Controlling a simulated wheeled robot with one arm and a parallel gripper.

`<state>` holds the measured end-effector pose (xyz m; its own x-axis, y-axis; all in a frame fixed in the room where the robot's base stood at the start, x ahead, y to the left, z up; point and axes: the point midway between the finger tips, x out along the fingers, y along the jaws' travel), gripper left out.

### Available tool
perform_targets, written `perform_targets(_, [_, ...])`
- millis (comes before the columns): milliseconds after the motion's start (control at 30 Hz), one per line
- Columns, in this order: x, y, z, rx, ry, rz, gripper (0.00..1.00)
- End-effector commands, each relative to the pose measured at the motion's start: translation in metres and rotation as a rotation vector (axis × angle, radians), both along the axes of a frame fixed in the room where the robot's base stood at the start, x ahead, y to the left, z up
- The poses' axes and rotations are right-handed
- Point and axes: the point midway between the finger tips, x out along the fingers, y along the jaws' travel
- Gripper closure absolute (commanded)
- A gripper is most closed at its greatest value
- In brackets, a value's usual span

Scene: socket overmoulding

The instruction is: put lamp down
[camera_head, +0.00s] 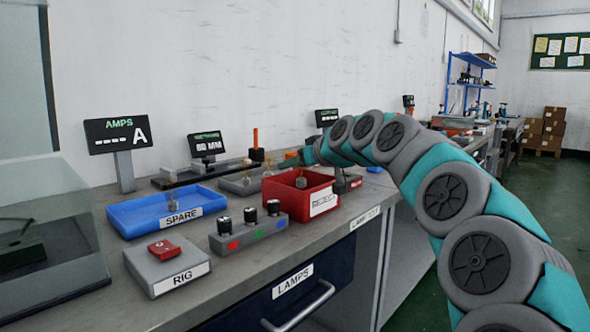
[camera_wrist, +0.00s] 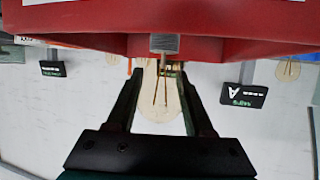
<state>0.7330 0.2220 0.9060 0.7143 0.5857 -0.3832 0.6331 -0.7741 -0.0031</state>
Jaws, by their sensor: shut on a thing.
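My gripper (camera_wrist: 158,75) is shut on a clear glass lamp (camera_wrist: 158,97), seen upside down in the wrist view. The lamp's glass is between the fingers, and its grey metal cap (camera_wrist: 164,43) overlaps the red bin (camera_wrist: 75,20). In the head view my gripper (camera_head: 287,160) is at the back of the red bin (camera_head: 283,200), labelled REJECT. A small grey piece (camera_head: 301,182) shows in the bin's opening; I cannot tell if it is the held lamp's cap. Whether the lamp touches the bin is unclear.
A blue SPARE tray (camera_head: 130,220) holds a lamp (camera_head: 172,213). The RIG block (camera_head: 165,262) and a grey block with black knobs (camera_head: 250,237) stand in front. A grey tray (camera_head: 236,184) and display stands (camera_head: 116,135) are behind.

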Motion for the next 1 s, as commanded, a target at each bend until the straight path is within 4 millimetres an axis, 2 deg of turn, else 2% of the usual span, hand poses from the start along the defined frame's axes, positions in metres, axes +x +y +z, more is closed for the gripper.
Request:
perform_targets(133, [0.0, 0.0, -0.012, 0.001, 0.001, -0.001, 1.0])
perform_targets(933, [0.0, 0.0, -0.025, 0.0, 0.0, -0.001, 1.0])
perform_targets(967, [0.0, 0.0, -0.025, 0.0, 0.0, -0.001, 0.46])
perform_targets(1000, [0.0, 0.0, -0.025, 0.0, 0.0, -0.001, 0.41])
